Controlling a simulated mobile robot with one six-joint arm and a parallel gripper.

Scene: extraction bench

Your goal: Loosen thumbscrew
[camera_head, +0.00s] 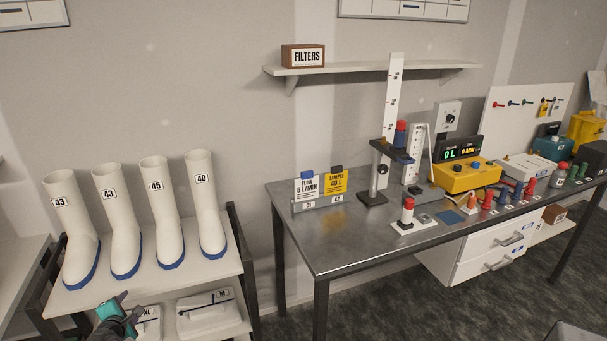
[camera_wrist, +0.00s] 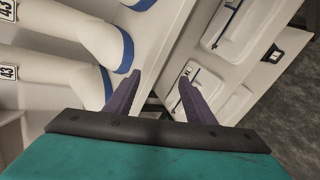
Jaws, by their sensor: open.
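A stand with a tall white scale (camera_head: 395,95) rises from a dark base on the metal bench. A dark carriage (camera_head: 388,150) sits partway up it and carries a red-and-blue item (camera_head: 400,135). A small round knob (camera_head: 383,169) shows on the stand below the carriage; it may be the thumbscrew, but it is too small to be sure. My gripper (camera_head: 132,306) is at the lower left by the boot rack, far from the stand. In the wrist view my gripper (camera_wrist: 160,76) is open with nothing between its fingers.
White boots (camera_head: 120,225) stand on a rack (camera_head: 205,278) with white cases (camera_head: 210,315) below. The metal bench (camera_head: 335,245) holds sign cards (camera_head: 335,182), a yellow device (camera_head: 465,178) and several small bottles. A shelf (camera_head: 370,67) hangs above. The bench's front left is clear.

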